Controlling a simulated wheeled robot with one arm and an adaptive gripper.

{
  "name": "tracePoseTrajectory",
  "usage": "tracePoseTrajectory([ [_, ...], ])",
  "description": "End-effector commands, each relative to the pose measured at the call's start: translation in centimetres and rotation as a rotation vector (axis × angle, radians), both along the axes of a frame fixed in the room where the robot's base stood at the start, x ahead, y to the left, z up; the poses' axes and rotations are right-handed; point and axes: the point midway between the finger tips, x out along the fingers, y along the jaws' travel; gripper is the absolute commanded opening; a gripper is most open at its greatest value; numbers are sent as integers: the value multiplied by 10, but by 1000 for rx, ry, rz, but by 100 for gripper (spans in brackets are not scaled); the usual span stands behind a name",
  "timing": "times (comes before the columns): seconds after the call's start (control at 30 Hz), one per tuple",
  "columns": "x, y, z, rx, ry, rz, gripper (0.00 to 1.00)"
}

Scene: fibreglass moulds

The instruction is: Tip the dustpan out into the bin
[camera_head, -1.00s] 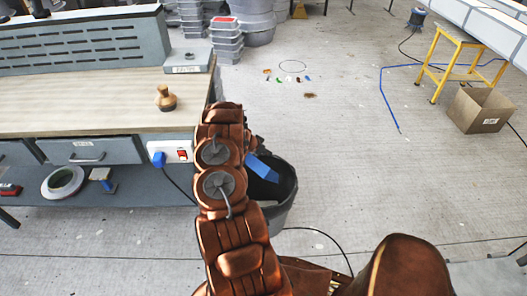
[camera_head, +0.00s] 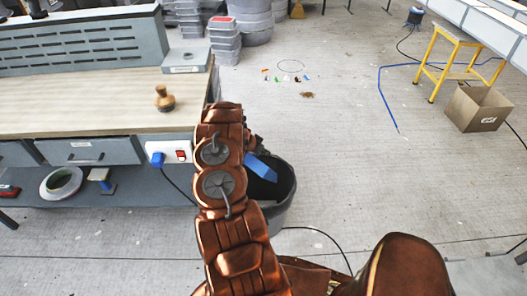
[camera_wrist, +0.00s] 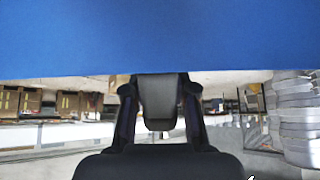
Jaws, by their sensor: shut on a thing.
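The dustpan is blue; a small part of it (camera_head: 261,168) shows in the head view, tilted over the mouth of the bin. Its broad blue face (camera_wrist: 160,35) fills the top of the wrist view. The dark grey bin (camera_head: 279,208) stands on the floor beside the bench, partly hidden behind my arm. My gripper (camera_wrist: 158,112) is shut on a dark part that looks like the dustpan's handle. My arm mostly hides the gripper in the head view. What lies in the dustpan or the bin cannot be seen.
The wooden bench (camera_head: 80,110) stands close on the left, with a wooden-handled tool (camera_head: 164,98) on it. Small coloured bits (camera_head: 285,77) and a brown patch (camera_head: 307,95) lie on the floor. A yellow stool (camera_head: 445,65) and cardboard box (camera_head: 478,108) stand right. Mid-floor is mostly clear.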

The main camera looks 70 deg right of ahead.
Motion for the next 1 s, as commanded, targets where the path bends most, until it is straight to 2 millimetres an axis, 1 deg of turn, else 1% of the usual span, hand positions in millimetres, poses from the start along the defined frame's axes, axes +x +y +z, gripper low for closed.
tracePoseTrajectory([
  [0.3,1,0,0,-2,1,1,0],
  [0.43,8,0,-4,-13,6,15,0],
  [0.6,29,-1,-6,-58,26,53,0],
  [0.83,61,-4,3,-144,52,121,0],
  [1.0,77,-5,12,-205,70,164,0],
])
